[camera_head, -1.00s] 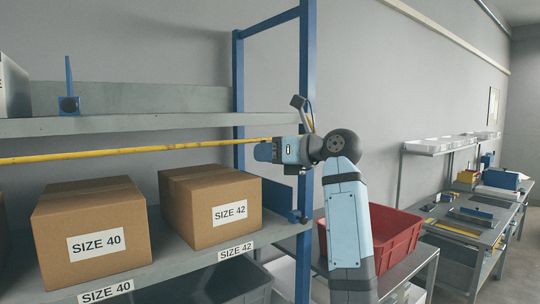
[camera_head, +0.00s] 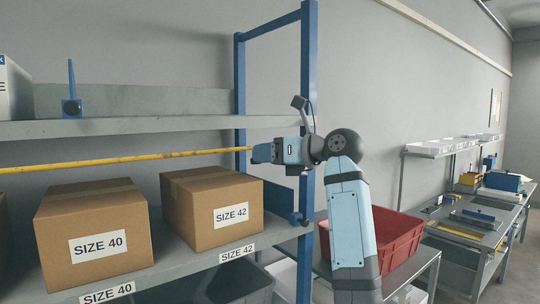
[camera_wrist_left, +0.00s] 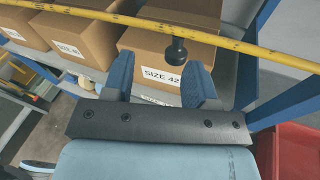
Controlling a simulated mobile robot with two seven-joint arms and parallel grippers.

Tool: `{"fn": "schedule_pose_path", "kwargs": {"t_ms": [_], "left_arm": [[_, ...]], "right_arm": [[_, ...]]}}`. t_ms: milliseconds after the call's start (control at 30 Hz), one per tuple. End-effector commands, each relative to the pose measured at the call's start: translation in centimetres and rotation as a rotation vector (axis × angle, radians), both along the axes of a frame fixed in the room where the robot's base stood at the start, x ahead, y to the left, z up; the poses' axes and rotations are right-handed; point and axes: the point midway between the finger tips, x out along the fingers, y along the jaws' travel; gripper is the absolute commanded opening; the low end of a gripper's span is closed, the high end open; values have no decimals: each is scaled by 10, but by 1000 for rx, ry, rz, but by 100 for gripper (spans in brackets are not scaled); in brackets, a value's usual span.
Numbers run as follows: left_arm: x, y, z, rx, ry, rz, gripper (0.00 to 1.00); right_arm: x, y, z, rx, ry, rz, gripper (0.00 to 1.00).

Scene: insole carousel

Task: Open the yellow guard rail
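The yellow guard rail (camera_head: 120,159) runs across the front of the shelf, above the boxes, and its right end is hidden at my left gripper (camera_head: 256,153). In the left wrist view the rail (camera_wrist_left: 110,17) crosses the top of the picture and carries a black round knob (camera_wrist_left: 176,51). My left gripper (camera_wrist_left: 160,68) is open, its two blue fingers well apart. The knob shows between the fingertips, nearer the right one in the picture, with visible gaps at both sides. I cannot tell its depth relative to the fingertips. My right gripper is not in view.
Cardboard boxes marked SIZE 40 (camera_head: 97,246) and SIZE 42 (camera_head: 230,215) stand on the shelf below the rail. A blue shelf post (camera_head: 309,60) is behind my left wrist. A red bin (camera_head: 398,244) sits on a table to the right.

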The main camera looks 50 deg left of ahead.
Motion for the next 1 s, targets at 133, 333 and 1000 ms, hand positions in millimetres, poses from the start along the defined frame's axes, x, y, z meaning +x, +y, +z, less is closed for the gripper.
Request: {"fn": "schedule_pose_path", "kwargs": {"t_ms": [133, 333, 1000], "left_arm": [[1, -4, -1, -1, 1, -1, 52], [10, -33, 2, -2, 0, -4, 52], [39, -131, 20, 0, 0, -1, 52]], "right_arm": [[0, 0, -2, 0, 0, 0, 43], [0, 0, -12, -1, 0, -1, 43], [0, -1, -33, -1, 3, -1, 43]]}}
